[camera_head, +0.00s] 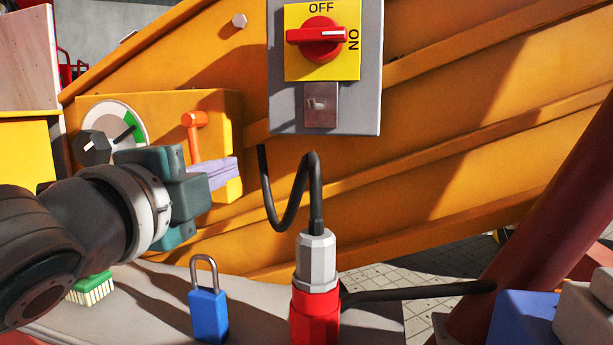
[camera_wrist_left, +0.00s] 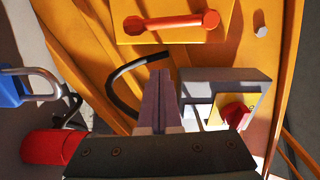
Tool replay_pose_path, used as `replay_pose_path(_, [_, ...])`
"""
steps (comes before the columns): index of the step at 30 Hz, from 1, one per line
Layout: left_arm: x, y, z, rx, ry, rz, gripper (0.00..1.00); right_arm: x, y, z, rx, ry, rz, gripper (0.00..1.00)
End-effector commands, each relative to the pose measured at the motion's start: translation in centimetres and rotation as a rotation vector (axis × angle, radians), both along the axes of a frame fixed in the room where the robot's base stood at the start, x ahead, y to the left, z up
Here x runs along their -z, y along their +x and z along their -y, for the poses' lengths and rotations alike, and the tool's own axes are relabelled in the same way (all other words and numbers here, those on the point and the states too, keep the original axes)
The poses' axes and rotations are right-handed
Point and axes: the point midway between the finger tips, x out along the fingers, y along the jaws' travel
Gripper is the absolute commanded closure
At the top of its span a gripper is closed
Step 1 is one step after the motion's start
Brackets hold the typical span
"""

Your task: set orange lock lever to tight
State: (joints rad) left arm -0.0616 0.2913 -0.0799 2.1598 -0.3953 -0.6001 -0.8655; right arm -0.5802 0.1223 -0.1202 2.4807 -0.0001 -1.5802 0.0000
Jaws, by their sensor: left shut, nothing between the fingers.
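The orange lock lever (camera_head: 194,135) is on a yellow box on the orange machine side, beside a dial with a dark knob. In the head view its knobbed end points up. In the left wrist view the lever (camera_wrist_left: 175,22) lies nearly level across the top, its round end to the right. My left gripper (camera_head: 232,172) is shut and empty, its fingers in front of the yellow box, just right of and below the lever's top. Its shut fingers (camera_wrist_left: 158,85) point towards the machine in the wrist view, apart from the lever. My right gripper is not in view.
A grey switch box (camera_head: 368,105) with a red rotary switch (camera_head: 318,42) is right of the lever. A black cable hangs to a red-and-grey plug (camera_head: 315,310). A blue padlock (camera_head: 208,312) and a green brush (camera_head: 92,288) are on the ledge below.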

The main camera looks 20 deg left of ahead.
Motion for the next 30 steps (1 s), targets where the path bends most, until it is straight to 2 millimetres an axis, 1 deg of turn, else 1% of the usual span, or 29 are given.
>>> replay_pose_path(1, [0.4,0.0,-1.2,-0.004,0.008,0.0,1.0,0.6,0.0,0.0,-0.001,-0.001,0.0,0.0])
replay_pose_path(3, [0.4,0.0,-2.1,-0.002,0.006,-0.001,1.0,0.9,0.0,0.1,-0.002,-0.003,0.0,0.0])
replay_pose_path(7, [0.5,0.2,-3.3,-0.002,0.004,-0.001,1.0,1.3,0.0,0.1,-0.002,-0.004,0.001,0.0])
replay_pose_path(12, [0.4,0.2,-3.8,-0.001,0.001,-0.001,1.0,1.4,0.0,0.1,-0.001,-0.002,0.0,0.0])
replay_pose_path(20, [0.3,0.2,-3.9,-0.001,0.002,-0.001,1.0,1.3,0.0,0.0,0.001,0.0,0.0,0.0])
replay_pose_path(26, [0.1,0.2,-5.2,-0.003,0.096,-0.019,1.0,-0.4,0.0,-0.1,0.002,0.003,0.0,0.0])
replay_pose_path(30, [0.6,0.2,-5.4,-0.003,0.113,-0.02,1.0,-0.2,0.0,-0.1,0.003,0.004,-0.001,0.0])
